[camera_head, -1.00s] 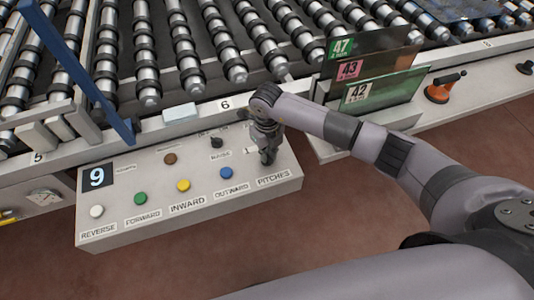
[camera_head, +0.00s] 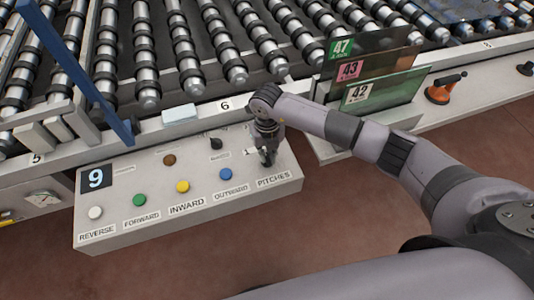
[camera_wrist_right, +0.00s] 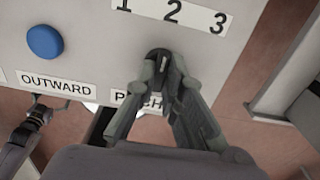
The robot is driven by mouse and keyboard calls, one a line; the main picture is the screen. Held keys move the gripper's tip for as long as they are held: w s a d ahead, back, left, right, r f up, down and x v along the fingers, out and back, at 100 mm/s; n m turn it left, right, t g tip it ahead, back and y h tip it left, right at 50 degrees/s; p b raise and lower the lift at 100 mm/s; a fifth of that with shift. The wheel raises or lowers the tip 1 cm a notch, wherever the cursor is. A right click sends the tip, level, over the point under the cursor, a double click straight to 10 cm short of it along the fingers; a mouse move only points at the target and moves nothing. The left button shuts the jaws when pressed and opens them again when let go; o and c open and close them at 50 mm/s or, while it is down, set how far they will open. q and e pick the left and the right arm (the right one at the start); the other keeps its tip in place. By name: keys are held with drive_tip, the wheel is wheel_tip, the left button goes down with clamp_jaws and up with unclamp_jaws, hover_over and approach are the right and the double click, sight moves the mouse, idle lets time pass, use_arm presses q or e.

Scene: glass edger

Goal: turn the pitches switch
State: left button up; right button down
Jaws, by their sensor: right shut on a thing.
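The pitches switch (camera_wrist_right: 160,56) is a small dark knob on the white control box (camera_head: 140,233), above the PITCHES label (camera_head: 273,178). In the right wrist view it sits between my fingertips, below a label with the numbers 1, 2 and 3 (camera_wrist_right: 174,12). My right gripper (camera_head: 267,160) points down at the box and is shut on this switch; its fingers hide much of it, so its exact setting cannot be told. My left gripper is not clearly seen in the head view; a dark gripper part shows at the left edge of the right wrist view (camera_wrist_right: 28,128).
On the box are white, green, yellow and blue buttons (camera_head: 227,173), a brown button (camera_head: 169,160) and another black knob (camera_head: 216,143). The roller conveyor (camera_head: 190,80) lies behind. Labelled glass sheets (camera_head: 385,90) stand to the right, with an orange-based tool (camera_head: 440,94) beyond.

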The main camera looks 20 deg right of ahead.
sight(267, 157)
drive_tip(key=c, duration=1.7)
unclamp_jaws()
drive_tip(key=shift+r, duration=0.1)
wheel_tip(267, 157, up, 12)
drive_tip(key=shift+f, duration=0.1)
